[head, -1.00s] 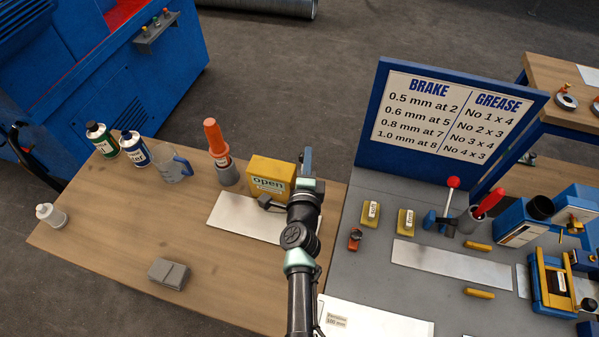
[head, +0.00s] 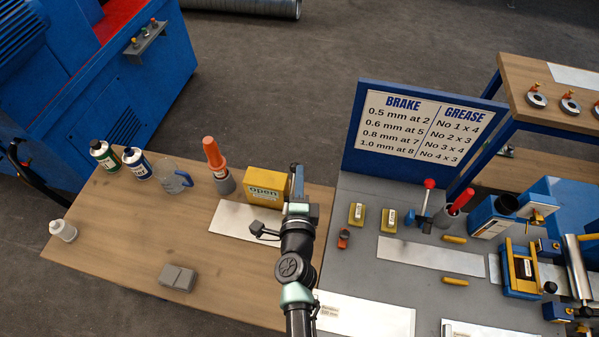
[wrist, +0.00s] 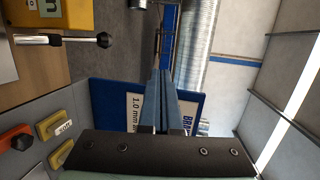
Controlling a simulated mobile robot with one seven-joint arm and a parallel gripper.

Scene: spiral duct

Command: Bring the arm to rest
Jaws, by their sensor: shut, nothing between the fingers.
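My gripper (head: 297,182) is at the end of my raised arm, above the right part of the wooden table (head: 120,245) near its border with the grey bench. Its blue fingers point away from the body. In the wrist view the fingers (wrist: 165,95) lie together, shut and empty, with the blue sign board (wrist: 105,102) beyond them.
A metal sheet (head: 230,220), orange-topped tool (head: 212,155), jug (head: 175,177), bottles (head: 104,155) and grey block (head: 177,277) are on the wooden table.

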